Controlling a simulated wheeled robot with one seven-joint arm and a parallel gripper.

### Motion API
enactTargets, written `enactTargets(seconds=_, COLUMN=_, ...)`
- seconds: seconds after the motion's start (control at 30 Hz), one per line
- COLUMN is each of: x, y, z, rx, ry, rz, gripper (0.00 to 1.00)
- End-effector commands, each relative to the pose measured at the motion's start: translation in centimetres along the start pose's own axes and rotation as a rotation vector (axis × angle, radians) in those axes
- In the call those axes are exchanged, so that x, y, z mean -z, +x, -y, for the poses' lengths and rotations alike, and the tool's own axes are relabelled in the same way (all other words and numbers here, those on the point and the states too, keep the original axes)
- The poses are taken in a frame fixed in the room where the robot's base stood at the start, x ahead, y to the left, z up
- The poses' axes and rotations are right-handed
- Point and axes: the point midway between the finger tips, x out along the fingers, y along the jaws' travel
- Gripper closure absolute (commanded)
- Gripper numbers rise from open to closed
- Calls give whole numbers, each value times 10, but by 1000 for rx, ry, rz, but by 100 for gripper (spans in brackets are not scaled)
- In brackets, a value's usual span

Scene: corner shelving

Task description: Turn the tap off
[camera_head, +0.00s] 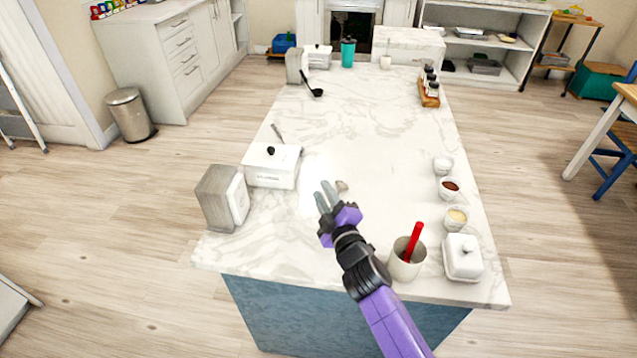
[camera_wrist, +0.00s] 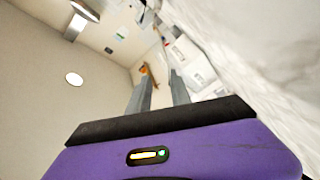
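I see no tap in either view. My gripper (camera_head: 322,190) is over the middle of the marble-topped island (camera_head: 375,125) in the head view, with its fingers pointing toward the far left. In the wrist view, the two grey fingers of my gripper (camera_wrist: 160,80) stand apart with nothing between them, so it is open and empty. A small beige item (camera_head: 342,186) shows just beside the fingertips; I cannot tell what it is.
A white lidded box (camera_head: 271,167) and a grey block-like holder (camera_head: 221,198) stand left of my gripper. A cup with a red handle (camera_head: 405,259), a white butter dish (camera_head: 462,258) and small bowls (camera_head: 450,189) line the right side. The island's middle is mostly clear.

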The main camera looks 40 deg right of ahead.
Motion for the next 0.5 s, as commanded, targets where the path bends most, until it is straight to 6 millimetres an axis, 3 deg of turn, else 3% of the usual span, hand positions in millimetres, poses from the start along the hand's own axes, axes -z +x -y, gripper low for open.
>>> enactTargets(seconds=0.23, x=-1, y=-48, z=2, rx=2, ry=1, rz=1, gripper=75)
enactTargets(seconds=0.5, x=-1, y=-70, z=1, rx=0, ry=0, rz=1, gripper=75)
